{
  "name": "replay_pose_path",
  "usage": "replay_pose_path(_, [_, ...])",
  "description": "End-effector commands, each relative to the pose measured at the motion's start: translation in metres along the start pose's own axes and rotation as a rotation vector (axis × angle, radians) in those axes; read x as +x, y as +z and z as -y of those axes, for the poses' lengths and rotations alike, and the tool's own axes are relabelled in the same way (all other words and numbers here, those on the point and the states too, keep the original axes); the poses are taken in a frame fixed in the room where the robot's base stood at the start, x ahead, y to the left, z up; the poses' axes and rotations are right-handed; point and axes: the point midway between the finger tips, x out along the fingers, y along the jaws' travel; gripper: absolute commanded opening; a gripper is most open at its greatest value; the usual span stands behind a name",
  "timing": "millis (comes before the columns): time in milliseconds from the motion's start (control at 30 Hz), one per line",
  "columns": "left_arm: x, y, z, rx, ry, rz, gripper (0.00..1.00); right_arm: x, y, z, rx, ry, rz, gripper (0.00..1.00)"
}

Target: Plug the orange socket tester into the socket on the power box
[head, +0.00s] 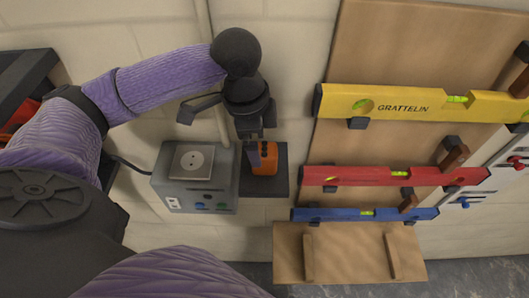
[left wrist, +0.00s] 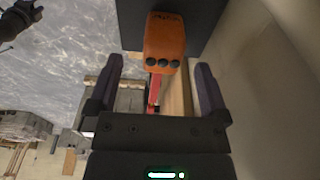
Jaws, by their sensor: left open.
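The orange socket tester (head: 264,160) rests on a dark shelf (head: 280,182) just right of the power box. In the left wrist view the tester (left wrist: 164,40) shows its orange body with several dark round spots, beyond the fingertips and between their lines. My left gripper (head: 257,150) is over the tester in the head view; in the left wrist view its two fingers (left wrist: 158,75) are apart with nothing gripped.
A board to the right holds a yellow level (head: 430,103), a red level (head: 390,176) and a blue level (head: 340,214). A wooden board (head: 350,255) with two pegs sits below. A dark cable (head: 130,165) reaches the power box's left side.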

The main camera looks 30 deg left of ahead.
Motion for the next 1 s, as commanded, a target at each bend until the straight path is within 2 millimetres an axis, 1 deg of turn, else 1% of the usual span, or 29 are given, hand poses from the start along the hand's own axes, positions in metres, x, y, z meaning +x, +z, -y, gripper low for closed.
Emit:
replay_pose_path(267, [0.002,-0.001,0.000,0.000,0.000,0.000,1.00,0.000,-0.002,0.000,-0.001,0.000,-0.004,0.59])
replay_pose_path(367, [0.016,-0.004,0.002,-0.001,0.003,0.001,1.00,0.001,-0.002,0.000,-0.001,0.000,-0.004,0.59])
replay_pose_path(500, [0.040,-0.008,0.004,-0.001,0.002,0.001,1.00,0.003,-0.002,0.000,-0.001,0.000,-0.005,0.59])
replay_pose_path(600, [0.050,-0.008,0.004,0.000,0.000,0.001,1.00,0.004,-0.002,0.000,0.000,0.000,-0.005,0.59])
replay_pose_path(700, [0.052,-0.008,0.004,0.001,-0.001,0.001,1.00,0.004,-0.002,0.000,0.000,0.000,-0.005,0.59])
replay_pose_path(967, [0.052,-0.008,0.004,0.001,-0.001,0.001,1.00,0.004,-0.002,0.000,0.000,0.001,-0.004,0.59])
replay_pose_path(1000, [0.052,-0.008,0.004,0.001,-0.001,0.001,0.94,0.004,-0.002,0.000,0.000,0.001,-0.004,0.59])
